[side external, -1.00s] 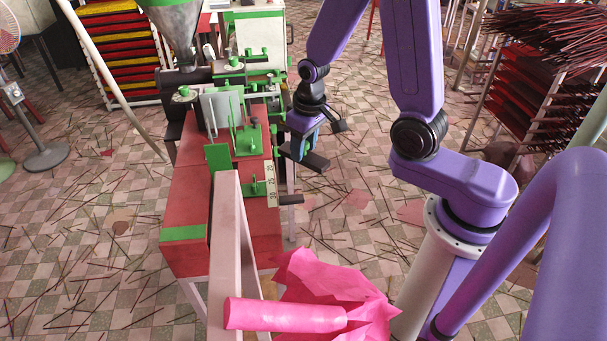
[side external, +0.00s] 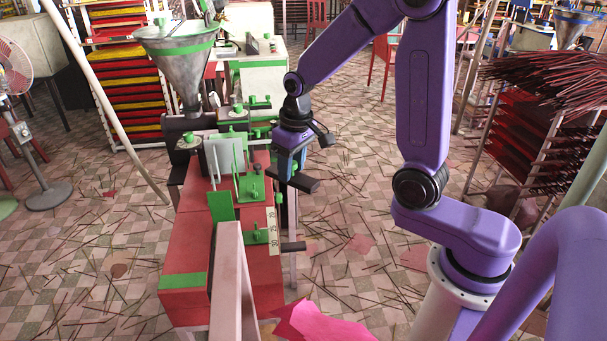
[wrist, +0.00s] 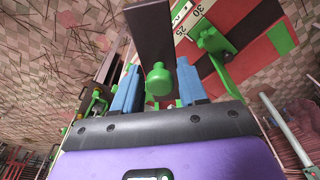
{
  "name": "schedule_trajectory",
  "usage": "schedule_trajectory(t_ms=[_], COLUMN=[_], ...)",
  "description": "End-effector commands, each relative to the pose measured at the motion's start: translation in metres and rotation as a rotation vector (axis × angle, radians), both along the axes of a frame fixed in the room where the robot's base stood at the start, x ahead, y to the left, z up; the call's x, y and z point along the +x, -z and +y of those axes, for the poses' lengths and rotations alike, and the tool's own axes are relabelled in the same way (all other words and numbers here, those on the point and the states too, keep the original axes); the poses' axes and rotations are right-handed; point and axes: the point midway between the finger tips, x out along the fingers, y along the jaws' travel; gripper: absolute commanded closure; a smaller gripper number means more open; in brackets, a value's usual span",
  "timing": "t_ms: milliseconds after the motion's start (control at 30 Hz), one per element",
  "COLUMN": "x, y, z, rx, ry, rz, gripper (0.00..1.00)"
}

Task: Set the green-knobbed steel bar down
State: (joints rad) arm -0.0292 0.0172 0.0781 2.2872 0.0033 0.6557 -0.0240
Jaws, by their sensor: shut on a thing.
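The steel bar (wrist: 150,30) is dark and flat, with a green knob (wrist: 158,78) near its lower end in the wrist view. My gripper (wrist: 158,95) has its two blue fingers on either side of the knob, shut on it. In the side view, my gripper (side external: 289,168) points down and the bar (side external: 302,183) juts out to the right below it. The bar appears held in the air, beside the upper right edge of the red extruder (side external: 195,265). The knob is hidden by the fingers in that view.
The extruder carries green brackets (side external: 250,187) and a numbered scale (side external: 272,230); a dark handle (side external: 293,246) sticks out at its right. A pale beam (side external: 229,275) stands in front. Pink sheeting (side external: 320,322) lies at the bottom. Floor right of the extruder is strewn with sticks.

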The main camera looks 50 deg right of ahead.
Motion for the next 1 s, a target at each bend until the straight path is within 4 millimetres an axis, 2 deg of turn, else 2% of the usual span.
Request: schedule_trajectory(t_ms=[267, 600, 1000], x=[0.058, 0.133, 0.203], y=[-0.009, -0.014, -0.007], z=[0.018, 0.051, 0.098], rx=[0.000, 0.000, 0.000], ry=[-0.062, -0.155, -0.266], rz=[-0.003, -0.003, -0.005], gripper=[1.00, 1.00, 1.00])
